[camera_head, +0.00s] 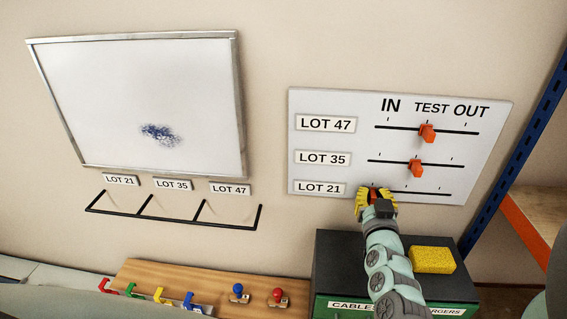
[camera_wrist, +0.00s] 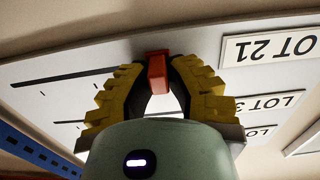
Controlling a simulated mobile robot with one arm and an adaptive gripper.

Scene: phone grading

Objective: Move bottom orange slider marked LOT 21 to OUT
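A white board (camera_head: 340,108) on the wall carries three slider tracks, with IN, TEST and OUT across the top. The bottom orange slider, LOT 21 (camera_wrist: 157,72), sits near the IN end, beside its label (camera_head: 319,188). In the head view my gripper (camera_head: 376,194) mostly covers it. In the wrist view my gripper's yellow fingers (camera_wrist: 158,65) close in on both sides of the slider, their tips appearing to touch it. The LOT 47 slider (camera_head: 427,133) and LOT 35 slider (camera_head: 416,168) both stand at TEST.
The LOT 21 track (camera_head: 425,193) is clear toward OUT. A dark cabinet (camera_head: 335,252) with a yellow sponge (camera_head: 432,260) stands below the board. A whiteboard (camera_head: 150,105), a black wall rack (camera_head: 175,217) and a wooden panel (camera_head: 205,285) are to the left. A blue post (camera_head: 515,145) is at right.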

